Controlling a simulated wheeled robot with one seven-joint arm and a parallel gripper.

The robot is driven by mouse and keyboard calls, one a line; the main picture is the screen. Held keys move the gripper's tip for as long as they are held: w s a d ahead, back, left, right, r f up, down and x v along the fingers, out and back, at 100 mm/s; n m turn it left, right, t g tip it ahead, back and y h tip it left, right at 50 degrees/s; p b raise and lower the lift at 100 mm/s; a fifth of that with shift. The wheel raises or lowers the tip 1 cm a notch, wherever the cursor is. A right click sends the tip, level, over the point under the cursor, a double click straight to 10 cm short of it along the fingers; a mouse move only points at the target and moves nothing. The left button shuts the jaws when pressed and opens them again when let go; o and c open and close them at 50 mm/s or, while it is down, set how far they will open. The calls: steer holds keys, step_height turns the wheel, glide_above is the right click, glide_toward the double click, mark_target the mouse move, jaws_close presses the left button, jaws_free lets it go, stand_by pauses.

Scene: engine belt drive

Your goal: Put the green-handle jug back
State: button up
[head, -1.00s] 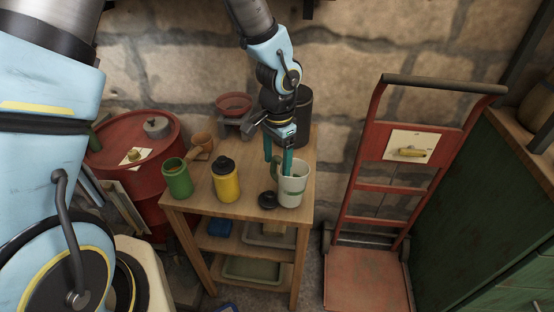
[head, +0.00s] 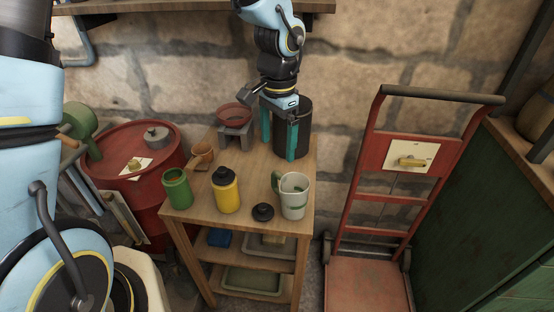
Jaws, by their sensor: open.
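My gripper (head: 278,153) is open, with teal fingers pointing down and apart. It is above and behind the jug in the picture, clear of it, in front of a dark canister (head: 305,130). Nothing shows between the fingers.
A black lid (head: 262,212) lies left of the jug. A yellow bottle (head: 226,192), green cup (head: 177,189), brown pot (head: 202,152) and red bowl on a stand (head: 234,116) share the table. A red drum (head: 130,178) stands left, a red hand truck (head: 369,210) right.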

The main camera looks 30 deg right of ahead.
steer(key=w+a+r+n, duration=0.2)
steer(key=w+a+n, duration=0.15)
steer(key=a, duration=0.45)
steer(key=w+a+r+n, duration=0.25)
steer(key=w+a, duration=0.25)
steer(key=a, duration=0.3)
steer(key=s+a+n+t, duration=0.1)
steer(key=a+n, duration=0.8)
steer(key=a, duration=0.9)
steer(key=shift+a+n+t, duration=0.3)
